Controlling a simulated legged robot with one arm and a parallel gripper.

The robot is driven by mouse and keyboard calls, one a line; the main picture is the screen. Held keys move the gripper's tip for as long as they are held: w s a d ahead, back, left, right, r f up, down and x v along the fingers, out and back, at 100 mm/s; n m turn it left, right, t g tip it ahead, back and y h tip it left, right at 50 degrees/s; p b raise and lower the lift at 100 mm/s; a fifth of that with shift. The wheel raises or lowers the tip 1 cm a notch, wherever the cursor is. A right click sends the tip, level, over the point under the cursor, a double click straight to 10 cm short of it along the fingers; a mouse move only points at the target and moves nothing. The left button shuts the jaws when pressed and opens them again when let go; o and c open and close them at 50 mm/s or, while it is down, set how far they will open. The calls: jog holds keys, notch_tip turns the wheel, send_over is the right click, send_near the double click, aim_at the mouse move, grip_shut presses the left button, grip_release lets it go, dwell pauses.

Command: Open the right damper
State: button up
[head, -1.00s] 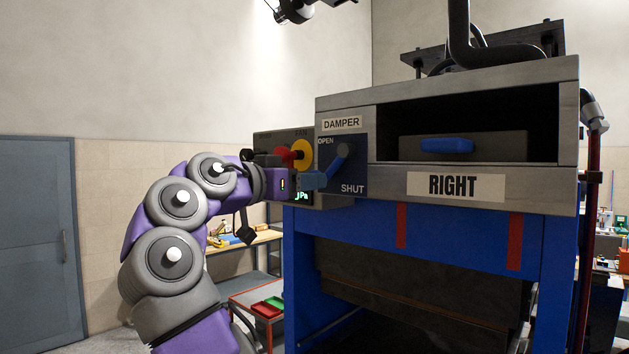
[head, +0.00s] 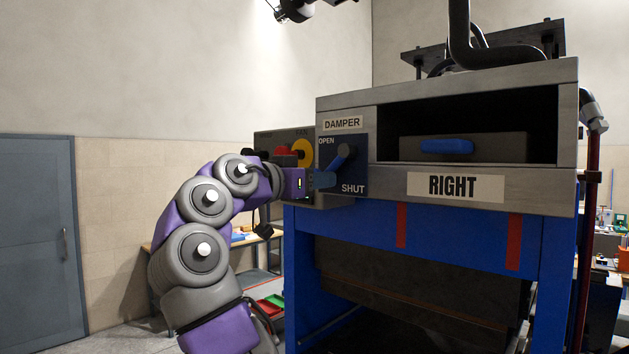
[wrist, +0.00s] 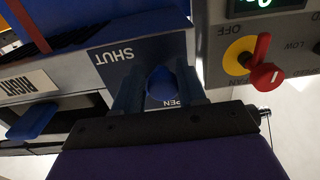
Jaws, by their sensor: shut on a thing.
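The right damper's blue lever (head: 345,152) is on a dark blue plate (head: 358,172) marked OPEN at the upper left and SHUT at the lower right. The lever slants down and left from its upper end. My gripper (head: 325,180) is at its lower left, in front of the plate. In the wrist view, turned upside down, the round blue end of the lever (wrist: 160,84) sits between the two fingers of my gripper (wrist: 160,98), which are shut on it. The fingers partly hide the lever and the OPEN mark.
Left of the plate is a control panel with a red fan knob on a yellow disc (head: 301,152), close beside my gripper. A drawer with a blue handle (head: 447,146) is to the right, above the RIGHT label (head: 456,186). A workbench stands behind my arm.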

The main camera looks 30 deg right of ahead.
jog(key=shift+a, duration=0.1)
grip_shut()
